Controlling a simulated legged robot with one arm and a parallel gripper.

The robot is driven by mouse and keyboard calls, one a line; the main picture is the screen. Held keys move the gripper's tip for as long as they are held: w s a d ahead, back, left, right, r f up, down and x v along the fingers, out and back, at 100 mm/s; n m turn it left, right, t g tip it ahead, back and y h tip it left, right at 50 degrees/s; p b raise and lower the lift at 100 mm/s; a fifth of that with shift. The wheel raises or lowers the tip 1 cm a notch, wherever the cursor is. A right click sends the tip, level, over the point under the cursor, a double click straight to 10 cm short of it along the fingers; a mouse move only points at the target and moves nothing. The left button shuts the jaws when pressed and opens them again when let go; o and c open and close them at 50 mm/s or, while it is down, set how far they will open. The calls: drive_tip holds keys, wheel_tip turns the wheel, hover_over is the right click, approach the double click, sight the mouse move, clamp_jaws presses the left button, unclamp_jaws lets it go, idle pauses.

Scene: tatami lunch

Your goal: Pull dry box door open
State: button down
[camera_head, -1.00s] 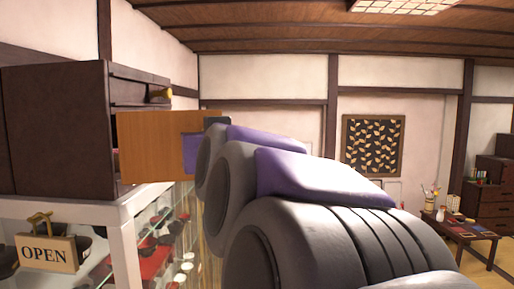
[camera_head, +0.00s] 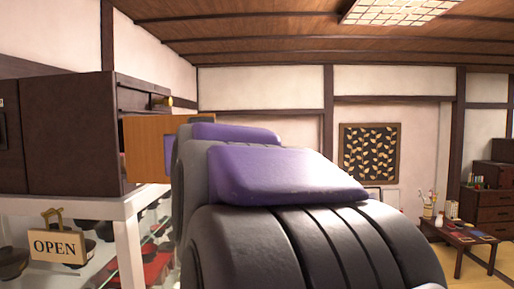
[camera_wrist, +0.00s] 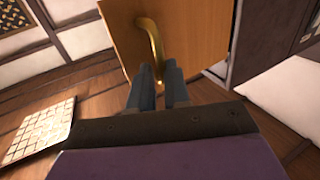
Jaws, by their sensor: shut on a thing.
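The dry box (camera_head: 70,135) is a dark brown cabinet at the left of the head view. Its orange-brown wooden door (camera_head: 143,150) stands swung out from the box's right side, partly hidden by my arm. In the wrist view the door (camera_wrist: 195,35) fills the upper middle and carries a curved brass handle (camera_wrist: 152,42). My gripper (camera_wrist: 160,74) is shut on the lower end of this handle, with a finger on each side. In the head view my arm hides the gripper and handle.
The box stands on a white-framed glass case (camera_head: 128,240) with bowls inside. An OPEN sign (camera_head: 56,247) hangs at its front.

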drive_tip(key=shift+s+a+r, duration=0.3)
drive_tip(key=shift+s+r, duration=0.1)
drive_tip(key=shift+r, duration=0.1)
drive_tip(key=c, duration=1.4)
unclamp_jaws()
drive_tip(key=shift+a, duration=0.3)
drive_tip(key=shift+o, duration=1)
drive_tip(key=shift+s+a+f, duration=0.15)
drive_tip(key=shift+s+a, duration=0.05)
drive_tip(key=shift+a, duration=0.3)
drive_tip(key=shift+w+d+f, duration=0.2)
drive_tip(key=shift+d+f, duration=0.05)
drive_tip(key=shift+d, duration=0.1)
